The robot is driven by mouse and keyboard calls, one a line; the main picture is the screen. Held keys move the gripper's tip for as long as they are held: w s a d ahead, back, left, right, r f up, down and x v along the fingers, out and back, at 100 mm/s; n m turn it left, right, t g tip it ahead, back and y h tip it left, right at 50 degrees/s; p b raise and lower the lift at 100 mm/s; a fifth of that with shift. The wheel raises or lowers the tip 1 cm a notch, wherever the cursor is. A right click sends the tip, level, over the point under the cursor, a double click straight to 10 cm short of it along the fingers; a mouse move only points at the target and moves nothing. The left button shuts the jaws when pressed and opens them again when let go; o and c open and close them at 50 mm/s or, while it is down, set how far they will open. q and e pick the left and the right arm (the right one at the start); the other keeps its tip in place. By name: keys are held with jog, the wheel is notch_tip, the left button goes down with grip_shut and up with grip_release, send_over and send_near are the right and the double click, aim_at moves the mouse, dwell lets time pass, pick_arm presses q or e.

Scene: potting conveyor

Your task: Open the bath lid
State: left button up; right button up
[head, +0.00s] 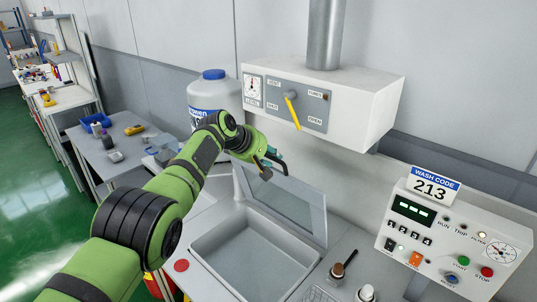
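The bath (240,262) is a grey rectangular basin set in the bench, and its inside is in plain view. The bath lid (291,208), a pale frame with a see-through pane, stands raised along the basin's back side. My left gripper (270,168) is at the lid's upper left edge, in front of the wall. The dark fingers overlap the lid's top corner. I cannot tell whether they touch it or are closed on anything. My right gripper is not in view.
A white hood with a yellow lever (292,111) hangs above the bath. A control box (452,245) with a wash code sign stands right. A brush (341,266) and a white-capped bottle (366,293) are near the basin's right. A blue-capped drum (213,93) stands behind my arm.

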pick_arm(q)
jog(key=shift+w+r, duration=0.1)
jog(key=shift+r, duration=0.1)
jog(key=shift+a+r, duration=0.25)
jog(key=shift+r, duration=0.05)
jog(key=v, duration=0.6)
jog(key=shift+s, duration=0.45)
